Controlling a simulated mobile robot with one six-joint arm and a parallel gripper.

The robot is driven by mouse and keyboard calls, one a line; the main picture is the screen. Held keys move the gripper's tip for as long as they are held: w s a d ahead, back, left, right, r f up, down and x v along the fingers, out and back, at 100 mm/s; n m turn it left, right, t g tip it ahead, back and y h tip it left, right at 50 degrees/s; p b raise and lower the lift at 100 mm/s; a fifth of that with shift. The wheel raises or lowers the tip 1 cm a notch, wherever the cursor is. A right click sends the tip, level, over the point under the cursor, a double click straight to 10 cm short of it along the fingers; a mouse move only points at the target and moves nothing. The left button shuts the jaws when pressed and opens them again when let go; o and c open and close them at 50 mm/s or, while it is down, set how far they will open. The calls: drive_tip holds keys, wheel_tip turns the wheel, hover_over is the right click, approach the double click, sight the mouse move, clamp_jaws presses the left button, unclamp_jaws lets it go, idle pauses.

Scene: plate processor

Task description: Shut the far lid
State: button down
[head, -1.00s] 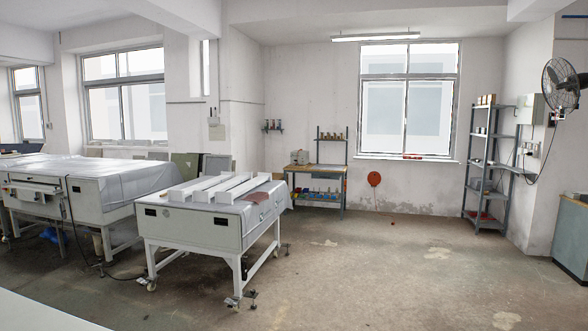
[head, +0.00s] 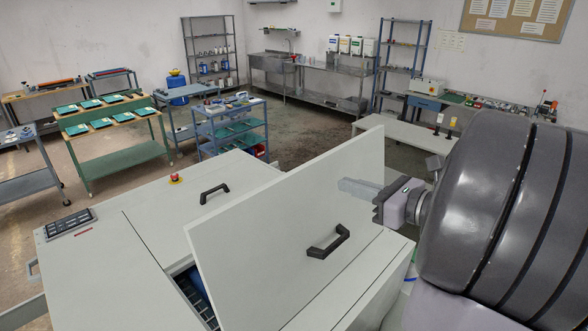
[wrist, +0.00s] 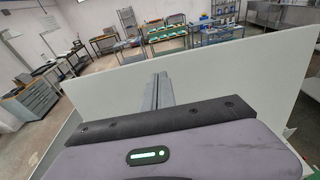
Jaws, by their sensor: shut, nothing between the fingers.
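The raised lid (head: 270,215) of the white plate processor stands tilted up in the head view. It is the only lid seen open, and a dark handle (head: 328,241) is on its outer face. My gripper (head: 345,187) is at the right, on the outer-face side, its fingers pointing at the lid's upper right part. The fingers are shut and empty. In the wrist view the gripper (wrist: 160,78) points at the broad white lid (wrist: 215,85), just below its top edge. I cannot tell whether the fingertips touch it.
The other cover (head: 165,205), with its own handle (head: 213,192), lies flat to the left. Blue parts (head: 195,288) show in the opening under the raised lid. A control panel (head: 68,224) and red button (head: 174,178) are on the machine. Benches and a blue cart (head: 232,125) stand beyond.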

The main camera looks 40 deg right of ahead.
sight(301, 171)
drive_tip(key=w, duration=0.3)
drive_tip(key=w+f, duration=0.1)
drive_tip(key=w, duration=0.2)
drive_tip(key=w+a+p, duration=0.1)
drive_tip(key=w, duration=0.3)
drive_tip(key=shift+w+f, duration=0.1)
drive_tip(key=shift+f, duration=0.3)
drive_tip(key=shift+w+d+f, duration=0.15)
drive_tip(key=shift+w, duration=0.35)
